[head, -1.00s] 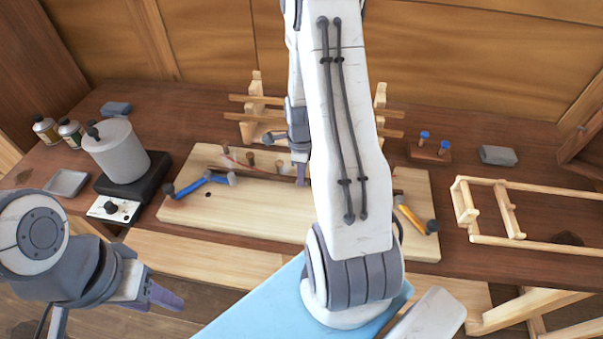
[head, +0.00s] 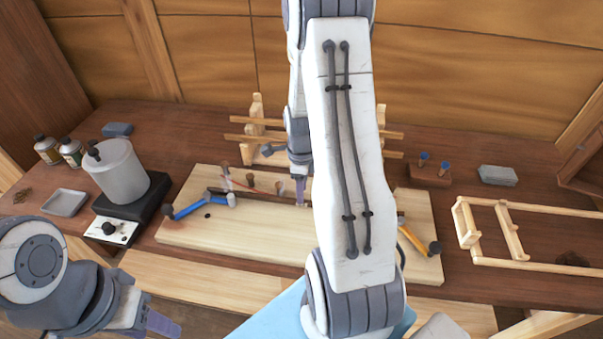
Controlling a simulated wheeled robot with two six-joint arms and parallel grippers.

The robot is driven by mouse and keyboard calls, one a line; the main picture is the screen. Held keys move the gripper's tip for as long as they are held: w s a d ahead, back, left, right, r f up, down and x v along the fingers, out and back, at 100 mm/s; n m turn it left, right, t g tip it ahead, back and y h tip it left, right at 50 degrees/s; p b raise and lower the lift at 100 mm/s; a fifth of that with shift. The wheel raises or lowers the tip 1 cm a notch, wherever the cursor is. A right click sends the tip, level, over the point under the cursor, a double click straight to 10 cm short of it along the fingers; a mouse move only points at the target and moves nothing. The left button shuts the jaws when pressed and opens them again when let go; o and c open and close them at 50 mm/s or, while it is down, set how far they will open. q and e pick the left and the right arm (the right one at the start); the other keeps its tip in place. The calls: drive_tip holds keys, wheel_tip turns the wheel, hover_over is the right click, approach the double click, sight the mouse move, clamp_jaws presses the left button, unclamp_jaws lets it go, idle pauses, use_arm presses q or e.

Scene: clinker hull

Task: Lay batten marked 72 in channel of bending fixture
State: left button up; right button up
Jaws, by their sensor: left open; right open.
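The bending fixture is a pale board (head: 230,241) on the bench, with a dark channel along its back part, pegs and blue- and orange-handled clamps. A thin reddish strip or line shows by the channel's left part; I cannot tell which. My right gripper (head: 299,192) points down over the channel near the board's middle, open. My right arm hides much of the fixture's right half. Several light battens (head: 240,137) lie across a wooden rack behind the board. No number 72 is readable, so I cannot tell which batten it marks. My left gripper (head: 160,325) is open and empty in front of the bench.
A grey pot (head: 120,172) stands on a dark heater at the left, with a grey tray (head: 64,202) and bottles beside it. A wooden frame (head: 530,256) lies at the right. A block with blue-topped pegs (head: 430,178) and a grey block (head: 498,175) stand behind.

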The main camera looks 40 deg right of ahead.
wheel_tip(320, 180, up, 9)
drive_tip(key=s+a+r+n, duration=0.1)
drive_tip(key=a+r+n, duration=0.1)
drive_tip(key=a+n, duration=0.6)
drive_tip(key=s+a+r+n, duration=0.1)
drive_tip(key=a+r+n, duration=0.1)
drive_tip(key=a+n, duration=0.6)
drive_tip(key=s+a+r+n+y, duration=0.1)
drive_tip(key=s+a+r+n, duration=0.1)
drive_tip(key=s+a+n, duration=1.2)
drive_tip(key=a+n, duration=0.1)
drive_tip(key=n, duration=0.4)
drive_tip(key=shift+s+r+b, duration=0.15)
drive_tip(key=shift+b, duration=0.25)
